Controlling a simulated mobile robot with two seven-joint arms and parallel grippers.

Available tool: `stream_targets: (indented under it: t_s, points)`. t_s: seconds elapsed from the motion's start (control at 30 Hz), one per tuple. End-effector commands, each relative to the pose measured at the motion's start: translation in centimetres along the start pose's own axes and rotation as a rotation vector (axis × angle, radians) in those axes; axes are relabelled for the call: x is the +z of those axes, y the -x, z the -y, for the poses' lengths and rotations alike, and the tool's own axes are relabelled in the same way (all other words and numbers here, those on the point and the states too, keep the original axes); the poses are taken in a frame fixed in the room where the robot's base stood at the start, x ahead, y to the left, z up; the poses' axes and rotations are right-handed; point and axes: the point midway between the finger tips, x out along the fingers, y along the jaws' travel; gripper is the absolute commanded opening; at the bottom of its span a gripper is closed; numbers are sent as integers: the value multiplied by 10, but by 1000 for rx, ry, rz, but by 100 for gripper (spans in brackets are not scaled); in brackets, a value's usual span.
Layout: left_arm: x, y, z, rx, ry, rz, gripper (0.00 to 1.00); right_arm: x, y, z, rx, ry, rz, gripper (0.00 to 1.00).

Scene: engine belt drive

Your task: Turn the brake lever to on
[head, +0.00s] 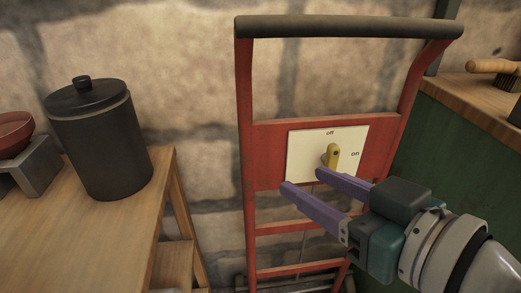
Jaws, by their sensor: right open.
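The brake lever (333,155) is a small yellow handle on a cream plate (308,150) fixed to a red metal frame. The plate reads "off" at its top and "on" at its right side. I cannot tell whether a finger touches the lever. My left gripper is not in view.
The red frame (246,100) with a dark top bar stands against a stone wall. A wooden table (110,230) at left holds a black lidded canister (102,140) and a red bowl (14,132) on a grey stand. A green cabinet (450,150) with a wooden top stands at right.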

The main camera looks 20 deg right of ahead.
Motion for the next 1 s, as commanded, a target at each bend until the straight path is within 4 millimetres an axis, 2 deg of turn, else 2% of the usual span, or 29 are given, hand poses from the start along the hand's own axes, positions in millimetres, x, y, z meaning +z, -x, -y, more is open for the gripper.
stream_targets:
  t_s: [0.03,0.1,0.23,0.37,0.53,0.8,1.0]
  points:
    - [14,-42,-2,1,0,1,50,37,-14,-14,57,-12,-59,55]
    - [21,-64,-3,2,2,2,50,52,-19,-35,146,-23,-139,55]
    - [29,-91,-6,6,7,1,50,73,-20,-68,294,-33,-233,55]
    - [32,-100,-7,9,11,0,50,81,-16,-86,380,-35,-275,55]
    - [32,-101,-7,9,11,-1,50,76,-23,-95,406,-35,-289,55]
    - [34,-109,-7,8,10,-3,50,63,-67,-114,403,-36,-289,55]
    - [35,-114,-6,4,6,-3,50,56,-92,-125,402,-36,-287,55]
